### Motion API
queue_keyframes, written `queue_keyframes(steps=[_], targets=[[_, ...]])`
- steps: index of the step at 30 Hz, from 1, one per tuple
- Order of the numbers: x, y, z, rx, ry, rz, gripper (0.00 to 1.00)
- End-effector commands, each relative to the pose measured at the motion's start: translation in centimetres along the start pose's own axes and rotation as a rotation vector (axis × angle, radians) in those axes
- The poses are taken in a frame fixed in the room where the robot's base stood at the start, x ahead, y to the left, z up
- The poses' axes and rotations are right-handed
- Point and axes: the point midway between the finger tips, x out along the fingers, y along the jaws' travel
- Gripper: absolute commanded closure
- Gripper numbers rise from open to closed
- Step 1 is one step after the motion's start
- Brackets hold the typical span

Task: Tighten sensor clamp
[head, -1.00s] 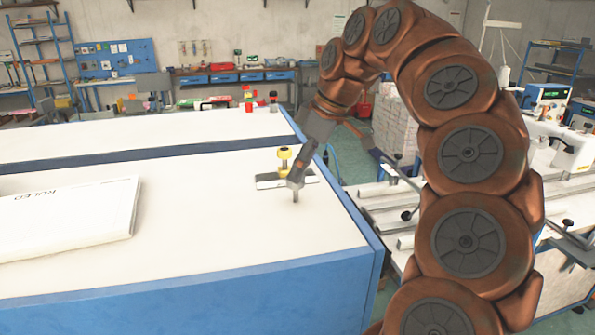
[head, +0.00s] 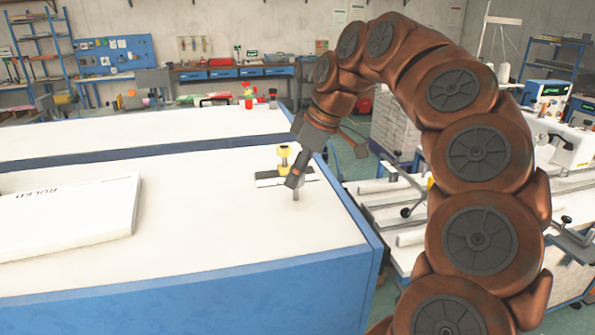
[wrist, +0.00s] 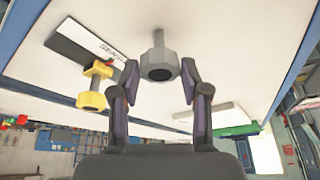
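A grey knob with a round shaft stands on the white table top, at the front right of a dark and white plate (head: 268,181). In the wrist view the grey knob (wrist: 160,66) sits between my fingertips, its dark socket facing me. My gripper (head: 296,180) reaches down over it at a tilt; in the wrist view my gripper (wrist: 160,72) has a finger against each side of the knob. A yellow knob (head: 284,152) stands on the plate, beyond my gripper; the yellow knob (wrist: 92,98) is left of my fingers. The plate carries partly readable lettering.
A white box or packet (head: 70,215) lies on the table at left. The table's blue edge (head: 345,205) runs close to the right of my gripper. A bench with rails and clamps (head: 400,205) stands beyond it. The table's middle is clear.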

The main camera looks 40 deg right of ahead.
Motion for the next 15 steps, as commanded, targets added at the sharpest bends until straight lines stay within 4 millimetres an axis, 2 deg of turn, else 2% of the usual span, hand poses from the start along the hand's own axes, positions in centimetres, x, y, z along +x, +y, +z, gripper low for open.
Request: queue_keyframes(steps=[2,9,15], targets=[[0.01,0.0,0.0,0.0,0.0,0.0,0.66],[0.0,0.0,0.0,0.0,0.0,0.0,0.91],[0.1,0.0,0.04,0.009,0.001,0.004,0.92]])
